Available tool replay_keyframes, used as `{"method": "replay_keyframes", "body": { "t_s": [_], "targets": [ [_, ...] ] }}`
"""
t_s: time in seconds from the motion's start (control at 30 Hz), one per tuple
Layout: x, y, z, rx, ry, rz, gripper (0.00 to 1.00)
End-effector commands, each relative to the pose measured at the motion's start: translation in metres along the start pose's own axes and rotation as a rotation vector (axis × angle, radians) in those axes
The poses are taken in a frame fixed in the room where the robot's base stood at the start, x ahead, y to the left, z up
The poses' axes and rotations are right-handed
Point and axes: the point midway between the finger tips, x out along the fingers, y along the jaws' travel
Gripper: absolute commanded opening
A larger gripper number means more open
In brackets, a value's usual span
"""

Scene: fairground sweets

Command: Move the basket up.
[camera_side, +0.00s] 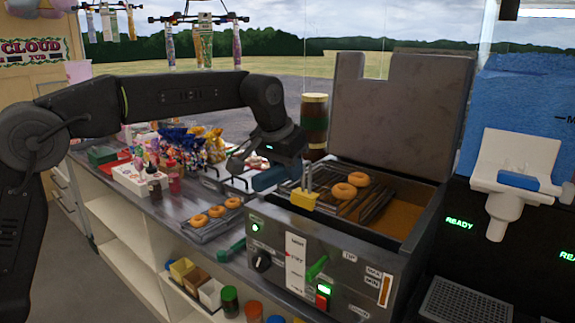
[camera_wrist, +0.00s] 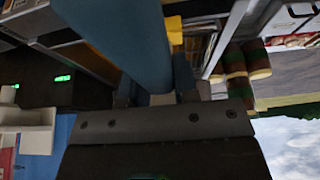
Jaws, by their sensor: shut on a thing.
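The fryer basket (camera_side: 315,178) is a dark wire rack with donuts (camera_side: 344,190) on it. It lies in the opening of the fryer (camera_side: 408,228), over brown oil; whether it touches the oil I cannot tell. A blue handle (camera_side: 268,179) is at its left end, at the fryer's edge. My gripper (camera_side: 277,164) is shut on this handle, coming from above. In the wrist view the blue handle (camera_wrist: 122,38) runs large between the fingers of my gripper (camera_wrist: 154,88) and hides much of the basket.
The fryer's raised grey lid (camera_side: 395,115) stands behind the basket. A yellow block with metal prongs (camera_side: 303,198) is at the fryer's front edge. A rack with donuts (camera_side: 210,222) lies left. A striped jar (camera_side: 314,125) stands behind my gripper. A blue-and-white dispenser (camera_side: 510,170) stands right.

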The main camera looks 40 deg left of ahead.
Motion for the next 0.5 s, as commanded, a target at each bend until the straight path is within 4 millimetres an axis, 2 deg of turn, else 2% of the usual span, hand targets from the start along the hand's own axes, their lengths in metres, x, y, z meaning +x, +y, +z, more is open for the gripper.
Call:
{"method": "replay_keyframes", "body": {
  "t_s": [0.5],
  "targets": [
    [0.021, 0.000, 0.008, -0.001, 0.007, 0.001, 0.00]
  ]
}}
